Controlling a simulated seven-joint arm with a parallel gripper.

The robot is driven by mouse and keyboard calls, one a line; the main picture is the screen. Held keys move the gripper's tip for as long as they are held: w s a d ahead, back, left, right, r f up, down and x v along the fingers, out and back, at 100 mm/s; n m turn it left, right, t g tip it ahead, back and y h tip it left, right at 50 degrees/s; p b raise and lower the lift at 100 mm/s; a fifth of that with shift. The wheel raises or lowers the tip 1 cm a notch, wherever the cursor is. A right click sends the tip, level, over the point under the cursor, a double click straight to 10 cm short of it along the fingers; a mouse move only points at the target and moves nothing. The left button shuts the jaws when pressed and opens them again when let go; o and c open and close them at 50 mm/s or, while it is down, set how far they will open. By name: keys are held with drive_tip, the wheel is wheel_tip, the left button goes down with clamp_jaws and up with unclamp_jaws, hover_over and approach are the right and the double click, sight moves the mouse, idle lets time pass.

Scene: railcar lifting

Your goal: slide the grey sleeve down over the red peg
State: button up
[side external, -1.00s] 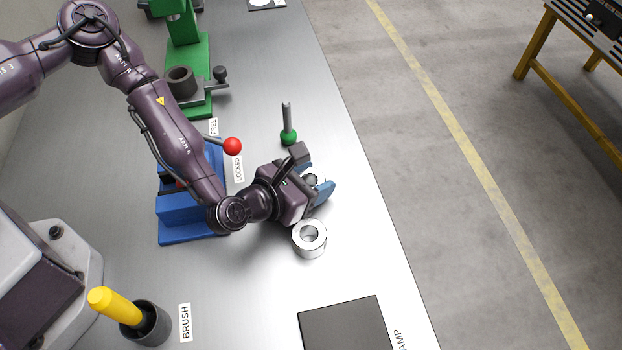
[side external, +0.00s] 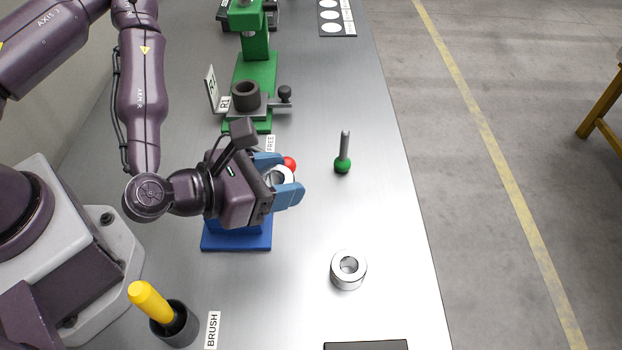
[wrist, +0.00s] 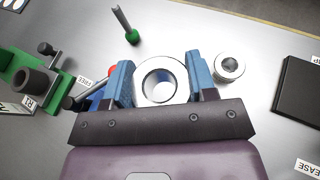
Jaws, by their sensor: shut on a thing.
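My gripper (side external: 281,180) has two blue fingers shut on a grey metal sleeve (wrist: 160,62), a thick ring with an open bore. In the wrist view the sleeve sits between the fingers with its bore facing the camera. In the side view only part of the sleeve (side external: 283,174) shows between the fingers. The gripper is over the right part of the blue fixture (side external: 236,242). I cannot make out the red peg in either current view; the gripper covers much of the fixture. The sleeve's height above the fixture is unclear.
A red lever knob (side external: 290,163) shows just behind the fingers. A loose silver ring (side external: 348,268) lies at front right. A green-based pin (side external: 343,155) stands at back right. A green stand with a dark cup (side external: 245,94) is behind. A yellow-handled brush (side external: 151,301) is at front left.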

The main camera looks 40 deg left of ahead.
drive_tip(key=w+a+m+g+h, duration=0.35)
drive_tip(key=w+m+h, duration=0.3)
drive_tip(key=w, duration=0.45)
drive_tip(key=s+a+r+m+g, duration=0.1)
drive_tip(key=s+r+m+g, duration=0.1)
drive_tip(key=s+m+g, duration=0.2)
drive_tip(key=s+a+r+m+g, duration=0.2)
drive_tip(key=s+m+g, duration=0.3)
drive_tip(key=m+g, duration=0.2)
drive_tip(key=s+a+r+m+g+y, duration=0.1)
drive_tip(key=s+a+r+m+g, duration=0.1)
drive_tip(key=m+g, duration=0.4)
drive_tip(key=shift+s+a+r+m+g, duration=0.15)
drive_tip(key=shift+s+r+g, duration=0.15)
drive_tip(key=shift+s+g, duration=0.3)
drive_tip(key=shift+s+a+r+m+g, duration=0.1)
drive_tip(key=shift+s+r+g, duration=0.2)
drive_tip(key=shift+s+g, duration=0.2)
drive_tip(key=shift+s+f, duration=0.1)
drive_tip(key=shift+f, duration=2.55)
drive_tip(key=shift+f, duration=2.85)
